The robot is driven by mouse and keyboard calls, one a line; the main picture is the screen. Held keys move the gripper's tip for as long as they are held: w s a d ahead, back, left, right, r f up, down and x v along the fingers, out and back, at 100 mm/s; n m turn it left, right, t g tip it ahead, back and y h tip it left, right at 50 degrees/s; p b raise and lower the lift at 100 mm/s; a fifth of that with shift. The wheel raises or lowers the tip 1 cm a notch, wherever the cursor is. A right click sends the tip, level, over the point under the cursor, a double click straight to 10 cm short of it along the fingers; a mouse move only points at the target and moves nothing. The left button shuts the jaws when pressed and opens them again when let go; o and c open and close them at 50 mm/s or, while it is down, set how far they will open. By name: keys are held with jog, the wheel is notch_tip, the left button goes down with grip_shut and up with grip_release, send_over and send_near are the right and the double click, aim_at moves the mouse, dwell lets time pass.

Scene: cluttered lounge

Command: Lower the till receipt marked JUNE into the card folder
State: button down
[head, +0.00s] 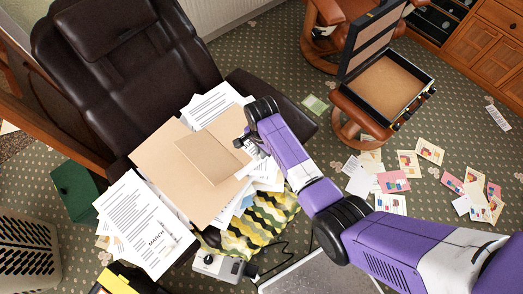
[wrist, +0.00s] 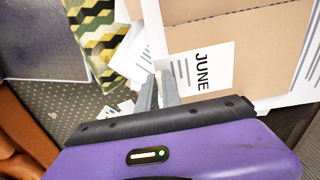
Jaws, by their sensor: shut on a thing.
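The white till receipt marked JUNE (wrist: 205,68) shows in the wrist view, over the tan card. My gripper (wrist: 161,88) is shut on its left edge. In the head view my gripper (head: 241,141) is at the right side of the tan card folder (head: 160,160), by its smaller raised pocket or flap (head: 207,158). The folder lies on loose papers on the dark leather chair. It also shows in the wrist view (wrist: 265,55). I cannot tell whether the receipt touches the folder; in the head view my arm partly hides that area.
A printed sheet marked MARCH (head: 150,225) lies at the folder's lower left. Other sheets (head: 215,103) stick out behind it. A patterned yellow-green cushion (head: 262,225) is in front. An open briefcase (head: 392,85) rests on a stool at right. Cards (head: 392,182) litter the carpet.

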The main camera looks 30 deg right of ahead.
jog(key=shift+f+b, duration=0.6)
jog(key=shift+f, duration=0.35)
jog(key=c, duration=1.5)
grip_release()
jog(key=shift+o, duration=0.2)
jog(key=shift+r, duration=3.95)
